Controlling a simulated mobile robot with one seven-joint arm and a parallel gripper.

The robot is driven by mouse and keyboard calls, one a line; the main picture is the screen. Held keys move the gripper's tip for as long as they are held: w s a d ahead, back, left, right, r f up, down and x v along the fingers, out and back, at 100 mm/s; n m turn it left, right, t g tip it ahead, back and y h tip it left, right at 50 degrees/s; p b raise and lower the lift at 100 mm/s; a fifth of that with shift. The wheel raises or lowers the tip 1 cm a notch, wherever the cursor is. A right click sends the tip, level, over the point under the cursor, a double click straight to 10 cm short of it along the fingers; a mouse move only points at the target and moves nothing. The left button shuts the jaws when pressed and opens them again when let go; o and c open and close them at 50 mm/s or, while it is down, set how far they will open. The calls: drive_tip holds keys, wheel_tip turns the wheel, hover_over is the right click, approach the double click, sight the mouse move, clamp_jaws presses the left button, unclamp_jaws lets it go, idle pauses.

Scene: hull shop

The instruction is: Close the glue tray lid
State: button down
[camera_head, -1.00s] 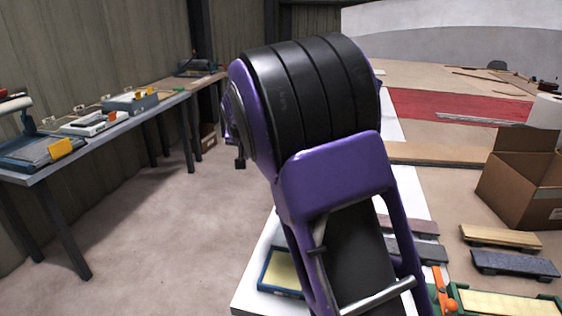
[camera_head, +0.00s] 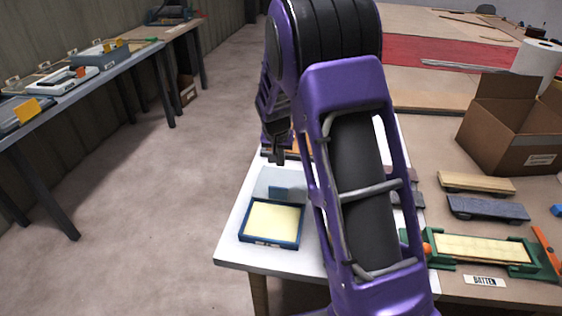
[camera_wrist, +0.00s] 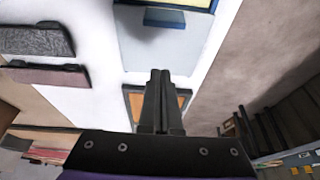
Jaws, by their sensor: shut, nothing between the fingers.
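The glue tray (camera_head: 245,236) is a blue-framed tray with a pale yellow inside, on the near left corner of the white table. Its lid (camera_head: 263,184), a clear greyish panel with a blue tab, stands open at the tray's far side. The lid also shows in the wrist view (camera_wrist: 190,52), with the tray's blue edge (camera_wrist: 205,5) at the top. My gripper (camera_head: 278,158) is shut and empty, pointing down by the lid's far edge. In the wrist view its fingers (camera_wrist: 160,74) are together, beyond the lid from the tray. Whether they touch it I cannot tell.
An orange dark-framed item (camera_wrist: 134,102) lies beside my fingers. Grey and mauve blocks (camera_wrist: 40,42) lie to the left in the wrist view. A green fixture (camera_head: 440,250) and a cardboard box (camera_head: 500,140) stand to the right. Floor is open left of the table.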

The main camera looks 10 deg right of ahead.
drive_tip(key=x, duration=0.7)
drive_tip(key=shift+f, duration=0.35)
drive_tip(key=shift+s+a+r, duration=0.2)
drive_tip(key=shift+s+a, duration=0.05)
drive_tip(key=shift+s, duration=0.35)
drive_tip(key=shift+s+a+r, duration=0.15)
drive_tip(key=shift+s+a, duration=0.1)
drive_tip(key=shift+s, duration=0.4)
drive_tip(key=shift+s+a, duration=0.25)
drive_tip(key=shift+s, duration=0.35)
drive_tip(key=shift+s+f, duration=0.1)
